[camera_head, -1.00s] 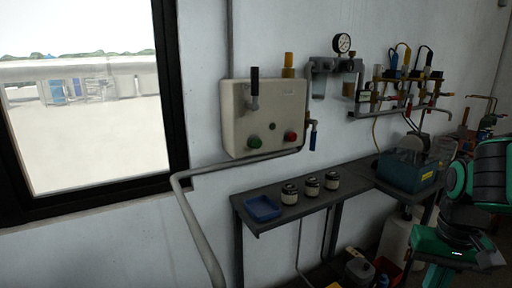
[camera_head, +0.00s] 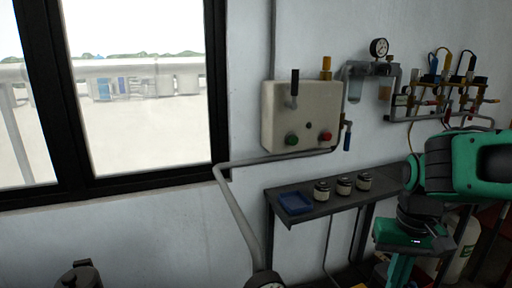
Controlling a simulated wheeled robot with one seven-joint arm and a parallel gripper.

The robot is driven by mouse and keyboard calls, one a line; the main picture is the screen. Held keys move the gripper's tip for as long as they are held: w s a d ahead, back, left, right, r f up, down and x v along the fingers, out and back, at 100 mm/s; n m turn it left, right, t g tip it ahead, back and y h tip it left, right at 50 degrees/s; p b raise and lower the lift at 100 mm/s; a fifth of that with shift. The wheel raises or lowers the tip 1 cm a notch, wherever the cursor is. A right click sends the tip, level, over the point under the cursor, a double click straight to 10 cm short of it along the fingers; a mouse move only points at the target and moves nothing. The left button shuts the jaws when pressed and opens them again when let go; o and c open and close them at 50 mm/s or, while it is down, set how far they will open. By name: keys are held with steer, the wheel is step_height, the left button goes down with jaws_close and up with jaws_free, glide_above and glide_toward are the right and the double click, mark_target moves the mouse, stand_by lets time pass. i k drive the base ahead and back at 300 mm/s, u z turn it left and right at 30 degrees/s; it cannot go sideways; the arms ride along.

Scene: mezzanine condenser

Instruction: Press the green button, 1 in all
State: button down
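The green button (camera_head: 291,139) is on the lower left of a cream control box (camera_head: 303,108) mounted on the wall. A red button (camera_head: 325,136) sits to its right on the same box, with a small dark knob between them. A black-handled lever (camera_head: 294,88) is above the green button. My arm shows at the right of the picture, in green and black, well to the right of the box and apart from it. My gripper's fingers cannot be made out in this view.
A grey pipe (camera_head: 243,214) bends below the box and runs down. A dark shelf (camera_head: 337,203) under it holds a blue tray (camera_head: 296,202) and several small jars. A pressure gauge (camera_head: 378,48) and valves are to the right. A window fills the left.

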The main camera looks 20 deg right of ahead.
mark_target(293, 140)
steer(key=u, duration=1.35)
steer(key=k, duration=1.2)
steer(key=z, duration=1.25)
steer(key=i, duration=1.05)
